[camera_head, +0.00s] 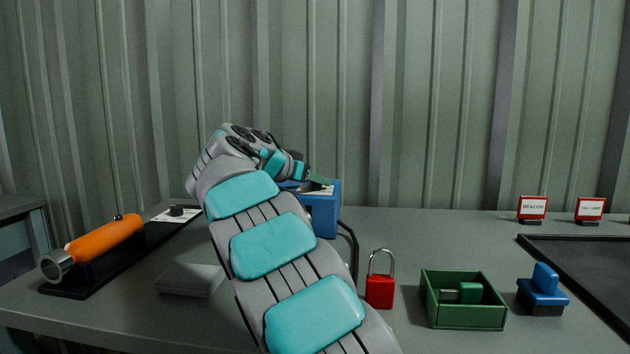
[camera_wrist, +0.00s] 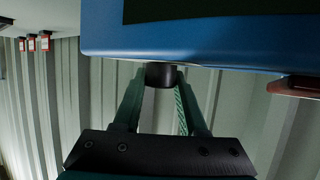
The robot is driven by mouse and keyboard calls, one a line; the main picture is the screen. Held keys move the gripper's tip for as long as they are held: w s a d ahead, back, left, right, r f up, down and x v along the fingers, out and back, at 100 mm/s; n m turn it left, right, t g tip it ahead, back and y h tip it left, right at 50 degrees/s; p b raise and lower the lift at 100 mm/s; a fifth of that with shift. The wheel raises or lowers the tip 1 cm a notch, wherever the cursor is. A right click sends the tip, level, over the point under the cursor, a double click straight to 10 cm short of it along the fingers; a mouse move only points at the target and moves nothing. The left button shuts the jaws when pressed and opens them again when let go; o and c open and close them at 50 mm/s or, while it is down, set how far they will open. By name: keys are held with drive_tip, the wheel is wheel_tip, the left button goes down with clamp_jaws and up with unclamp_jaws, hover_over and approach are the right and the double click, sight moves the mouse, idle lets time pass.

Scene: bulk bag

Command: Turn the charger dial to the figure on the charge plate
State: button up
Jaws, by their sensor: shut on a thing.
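The blue charger (camera_head: 322,218) stands on the table behind my arm, which hides much of it. It also shows large across the top of the wrist view (camera_wrist: 200,40). My gripper (camera_wrist: 160,80) is shut on a dark round dial (camera_wrist: 160,75) on the charger's face. In the head view only a green finger of my gripper (camera_head: 320,179) shows, at the charger's top. The dial's pointer and scale are not visible. I cannot make out a charge plate with a readable figure.
An orange torch (camera_head: 105,240) lies on a black base at left, near a white label (camera_head: 176,214) with a black knob. A grey slab (camera_head: 190,280), red padlock (camera_head: 380,285), green box (camera_head: 462,310) and blue block (camera_head: 543,292) are in front. Two red-framed signs (camera_head: 532,207) stand back right.

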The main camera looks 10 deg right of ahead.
clamp_jaws()
